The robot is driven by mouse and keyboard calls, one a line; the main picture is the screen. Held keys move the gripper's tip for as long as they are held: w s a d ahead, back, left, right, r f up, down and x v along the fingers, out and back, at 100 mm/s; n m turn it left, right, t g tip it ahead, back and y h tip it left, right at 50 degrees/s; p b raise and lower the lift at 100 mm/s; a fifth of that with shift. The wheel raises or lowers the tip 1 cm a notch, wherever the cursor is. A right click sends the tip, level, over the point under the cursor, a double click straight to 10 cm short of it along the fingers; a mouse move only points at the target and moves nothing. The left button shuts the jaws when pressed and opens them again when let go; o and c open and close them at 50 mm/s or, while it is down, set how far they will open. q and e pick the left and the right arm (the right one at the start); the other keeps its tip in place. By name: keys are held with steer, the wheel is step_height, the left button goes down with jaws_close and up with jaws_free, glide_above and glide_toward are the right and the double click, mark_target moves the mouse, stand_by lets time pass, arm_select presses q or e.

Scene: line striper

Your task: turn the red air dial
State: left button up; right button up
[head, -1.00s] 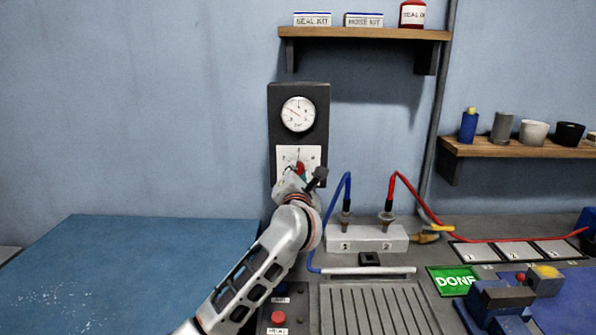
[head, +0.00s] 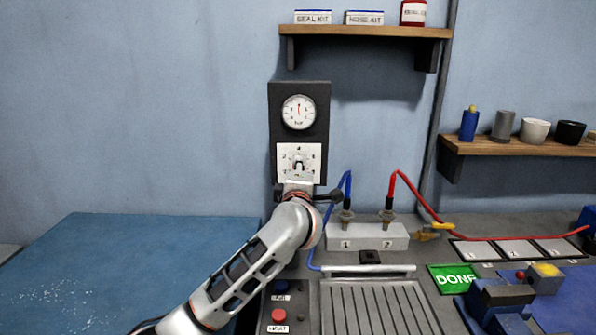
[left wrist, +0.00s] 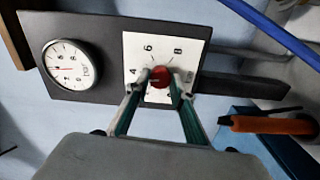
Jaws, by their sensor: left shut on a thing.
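The red air dial (left wrist: 161,76) sits on a white numbered plate (left wrist: 189,42) in the left wrist view. My left gripper (left wrist: 160,80) is shut on the dial, one finger on each side of it. In the head view my left gripper (head: 298,171) reaches up to the same plate (head: 313,150) from below and hides the dial. The round gauge (head: 299,112) is above the plate on the dark panel (head: 275,130). Its needle points roughly straight up in the head view. The gauge also shows in the left wrist view (left wrist: 71,67).
A valve block (head: 367,238) with blue and red hoses stands right of my left arm. Red and dark buttons (head: 278,317) are below the arm. A green DONE sign (head: 453,279) lies farther right. The blue surface (head: 120,265) at left is clear.

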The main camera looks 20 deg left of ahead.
arm_select(q)
steer(key=shift+m, duration=0.4)
stand_by(0.3)
steer(key=o, duration=1.1)
steer(key=v, duration=1.2)
steer(key=shift+s, duration=0.15)
